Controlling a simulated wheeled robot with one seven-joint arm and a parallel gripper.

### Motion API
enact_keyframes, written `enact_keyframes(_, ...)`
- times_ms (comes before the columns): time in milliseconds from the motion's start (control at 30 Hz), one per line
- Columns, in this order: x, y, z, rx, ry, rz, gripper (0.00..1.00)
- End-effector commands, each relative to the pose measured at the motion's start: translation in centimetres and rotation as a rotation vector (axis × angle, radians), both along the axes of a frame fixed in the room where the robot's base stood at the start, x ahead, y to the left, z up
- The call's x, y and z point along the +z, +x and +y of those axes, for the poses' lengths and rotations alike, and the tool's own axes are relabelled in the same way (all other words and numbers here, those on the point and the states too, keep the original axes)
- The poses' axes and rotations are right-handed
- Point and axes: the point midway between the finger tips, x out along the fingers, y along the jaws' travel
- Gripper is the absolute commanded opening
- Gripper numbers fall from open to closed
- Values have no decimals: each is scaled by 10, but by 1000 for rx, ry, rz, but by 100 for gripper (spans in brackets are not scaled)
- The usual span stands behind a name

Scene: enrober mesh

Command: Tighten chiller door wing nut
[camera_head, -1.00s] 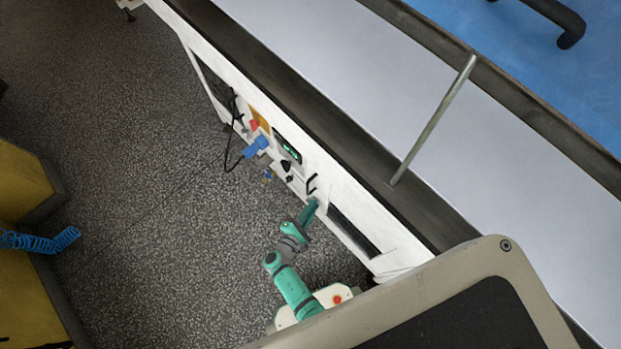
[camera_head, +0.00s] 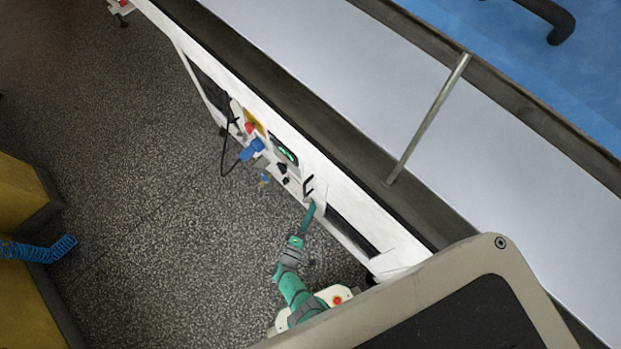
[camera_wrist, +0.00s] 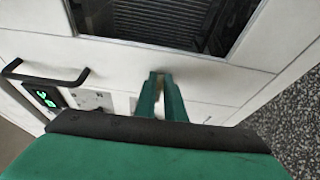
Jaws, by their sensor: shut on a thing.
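My gripper (camera_wrist: 161,78) shows in the wrist view with its two green fingers close together at the white chiller door panel (camera_wrist: 190,68). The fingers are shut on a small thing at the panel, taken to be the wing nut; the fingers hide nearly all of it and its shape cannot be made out. In the head view my green arm reaches up to the white machine side (camera_head: 335,195), and my gripper (camera_head: 309,212) meets it just below a black handle. The black handle (camera_wrist: 48,78) is left of the fingers in the wrist view.
A dark grille window (camera_wrist: 155,22) is above the fingers. A green-lit display (camera_head: 285,150), a blue plug (camera_head: 252,149) and a black cable are along the machine side.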

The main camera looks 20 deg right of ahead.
Motion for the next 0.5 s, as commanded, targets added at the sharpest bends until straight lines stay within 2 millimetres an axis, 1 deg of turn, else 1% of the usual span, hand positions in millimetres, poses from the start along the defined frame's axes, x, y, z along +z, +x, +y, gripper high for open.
enact_keyframes(500, -2, -2, -1, -4, 15, -38, 0)
